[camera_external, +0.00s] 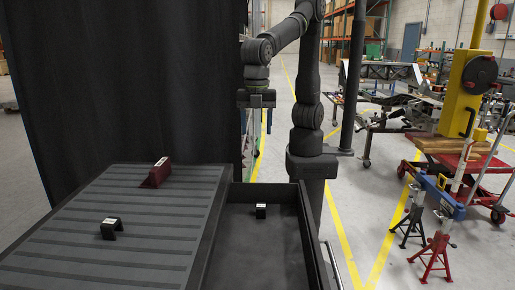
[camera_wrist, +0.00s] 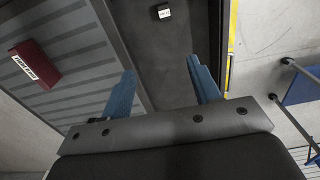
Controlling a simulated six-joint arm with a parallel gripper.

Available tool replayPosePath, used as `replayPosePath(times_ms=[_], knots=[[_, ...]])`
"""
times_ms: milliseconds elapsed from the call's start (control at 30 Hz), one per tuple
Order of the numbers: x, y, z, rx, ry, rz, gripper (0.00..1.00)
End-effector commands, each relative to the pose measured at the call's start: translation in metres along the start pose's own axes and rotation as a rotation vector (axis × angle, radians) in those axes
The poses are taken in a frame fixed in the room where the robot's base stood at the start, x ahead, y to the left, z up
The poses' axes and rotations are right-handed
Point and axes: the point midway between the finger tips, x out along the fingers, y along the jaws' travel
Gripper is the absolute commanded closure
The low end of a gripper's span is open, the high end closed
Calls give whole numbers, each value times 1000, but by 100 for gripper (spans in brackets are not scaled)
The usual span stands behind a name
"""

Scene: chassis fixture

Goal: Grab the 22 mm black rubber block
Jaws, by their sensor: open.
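A small black block (camera_external: 261,212) with a white label sits on the floor of the dark tray, near its back wall. It shows at the top edge of the wrist view (camera_wrist: 164,13); its label is too small to read. A black bridge-shaped block (camera_external: 109,230) with a white label stands on the ribbed mat to the left. I cannot tell from the labels which is 22 mm. My gripper (camera_external: 256,104) is raised well above the tray, apart from both blocks. In the wrist view its two blue fingers (camera_wrist: 162,72) are spread apart with nothing between them.
A dark red block (camera_external: 156,174) with a white label stands on the ribbed mat's far part; it also shows in the wrist view (camera_wrist: 35,65). The tray (camera_external: 312,235) has raised walls around the small block. Its front floor is clear. A black curtain (camera_external: 120,80) hangs behind the mat.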

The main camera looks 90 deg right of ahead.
Motion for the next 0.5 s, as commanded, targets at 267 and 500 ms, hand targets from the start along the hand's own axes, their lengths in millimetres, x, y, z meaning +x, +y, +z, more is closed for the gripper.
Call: replayPosePath(times_ms=[267,500], knots=[[-18,66,-71,23,56,-9,44],[-28,154,-143,42,131,-15,44]])
